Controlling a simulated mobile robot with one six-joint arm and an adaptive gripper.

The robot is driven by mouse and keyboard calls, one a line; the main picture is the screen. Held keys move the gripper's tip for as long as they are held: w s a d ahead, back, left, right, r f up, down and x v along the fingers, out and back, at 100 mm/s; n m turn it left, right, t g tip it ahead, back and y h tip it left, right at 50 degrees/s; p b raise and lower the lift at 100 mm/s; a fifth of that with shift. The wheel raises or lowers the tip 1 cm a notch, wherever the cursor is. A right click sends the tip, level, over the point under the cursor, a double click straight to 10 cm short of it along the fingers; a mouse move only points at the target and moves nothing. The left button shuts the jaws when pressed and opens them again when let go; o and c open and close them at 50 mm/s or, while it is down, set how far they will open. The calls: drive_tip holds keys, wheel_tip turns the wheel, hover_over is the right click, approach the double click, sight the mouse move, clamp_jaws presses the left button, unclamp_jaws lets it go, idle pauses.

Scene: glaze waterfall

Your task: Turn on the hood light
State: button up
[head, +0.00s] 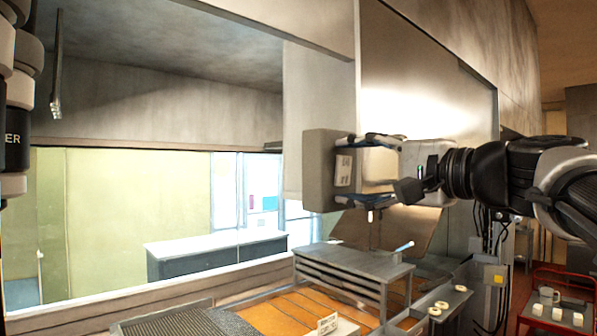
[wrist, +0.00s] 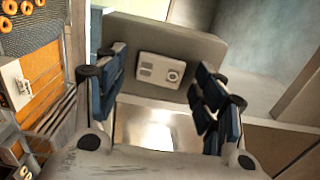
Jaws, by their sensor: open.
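A grey box (head: 319,172) sits on the hood's side wall in the head view, with a small pale control panel (head: 343,171) on the face toward my gripper. In the wrist view the panel (wrist: 147,72) shows near the middle of the box (wrist: 200,48), with small rectangular parts at its left and a round dial at its right. My gripper (head: 365,172) is open, its dark-blue fingers apart above and below the panel's level. In the wrist view the fingers (wrist: 160,78) stand left and right of the panel, with nothing between them. Whether they touch the box is unclear.
Below stand a grey slatted rack (head: 350,265) and an orange surface (head: 275,318) with a small card (head: 327,324). Doughnuts (wrist: 38,25) show at the wrist view's left. A red cart (head: 560,300) is at the lower right. A metal wall (head: 425,85) rises behind my gripper.

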drive_tip(key=shift+s, duration=0.1)
drive_tip(key=v, duration=1.2)
drive_tip(key=shift+f, duration=0.1)
